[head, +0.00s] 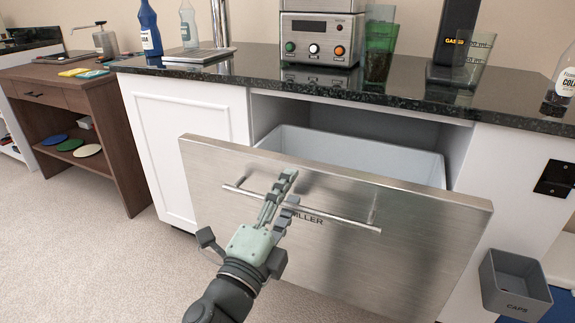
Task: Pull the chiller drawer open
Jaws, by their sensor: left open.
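The chiller drawer has a brushed steel front (400,240) with partly covered dark lettering that ends in "ILLER". The drawer stands pulled out from the white counter, and its grey inner bin (350,155) shows behind the front. A horizontal bar handle (340,218) crosses the front. My left gripper (287,190) is at the left-middle part of the handle, with its fingers open and the bar passing by them. Whether the fingers touch the bar cannot be told. My right gripper is not in view.
A black stone countertop (420,95) lies above the drawer, with a steel machine (322,35), bottles and green glasses on it. A grey caps bin (515,283) hangs at the lower right. A wooden side table (75,95) stands at the left. Carpet floor at the lower left is clear.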

